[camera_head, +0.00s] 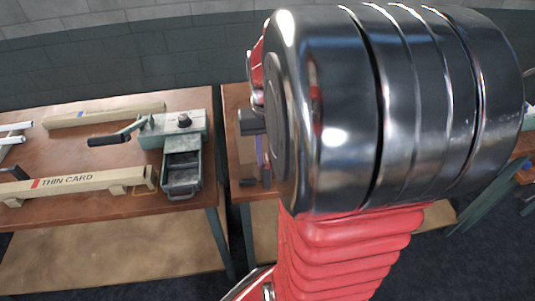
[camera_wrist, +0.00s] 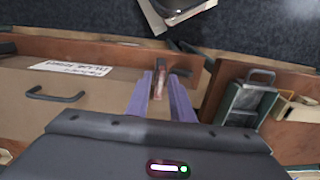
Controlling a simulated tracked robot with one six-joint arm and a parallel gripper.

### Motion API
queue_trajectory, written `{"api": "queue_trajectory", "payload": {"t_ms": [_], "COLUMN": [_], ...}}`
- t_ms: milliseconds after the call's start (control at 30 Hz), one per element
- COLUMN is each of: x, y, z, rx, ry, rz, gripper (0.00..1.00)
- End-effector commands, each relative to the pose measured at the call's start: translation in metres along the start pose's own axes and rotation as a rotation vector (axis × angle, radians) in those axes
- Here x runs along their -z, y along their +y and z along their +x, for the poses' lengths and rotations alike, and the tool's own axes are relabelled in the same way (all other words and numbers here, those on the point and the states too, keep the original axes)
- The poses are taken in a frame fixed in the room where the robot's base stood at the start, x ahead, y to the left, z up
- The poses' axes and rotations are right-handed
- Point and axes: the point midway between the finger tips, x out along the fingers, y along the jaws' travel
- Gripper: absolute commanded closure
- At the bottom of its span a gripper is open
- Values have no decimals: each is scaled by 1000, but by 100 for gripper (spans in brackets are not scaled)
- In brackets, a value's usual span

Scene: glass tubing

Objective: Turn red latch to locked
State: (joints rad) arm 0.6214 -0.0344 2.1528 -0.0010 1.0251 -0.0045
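A small reddish latch (camera_wrist: 158,87) shows in the wrist view, on the front of a brown wooden cabinet (camera_wrist: 110,88). My gripper (camera_wrist: 160,78) has two purple fingers, one on each side of the latch. The fingers are apart, and I cannot tell whether either one touches it. A short dark bar (camera_wrist: 181,72) lies by the right fingertip. In the head view my own arm hides most of this spot, and only a bit of purple finger shows (camera_head: 262,152). The latch cannot be made out there.
The cabinet front has a dark handle (camera_wrist: 54,97) and a white label (camera_wrist: 70,68). A green device (camera_wrist: 250,103) stands to the right. In the head view, a bench at left holds a green cranked machine (camera_head: 182,150) and a THIN CARD beam (camera_head: 80,183). A gap separates the benches.

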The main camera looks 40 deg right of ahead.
Motion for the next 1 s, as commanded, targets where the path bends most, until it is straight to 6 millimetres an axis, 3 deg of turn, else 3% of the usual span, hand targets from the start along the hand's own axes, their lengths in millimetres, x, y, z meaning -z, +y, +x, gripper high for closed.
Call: {"api": "queue_trajectory", "payload": {"t_ms": [467, 667, 1000], "x": [1, 1, 1], "y": [0, 0, 0], "z": [-9, -36, -95], "rx": [1, 1, 0], "ry": [4, 5, 5], "rz": [-1, -1, -1], "gripper": [75, 75, 75]}}
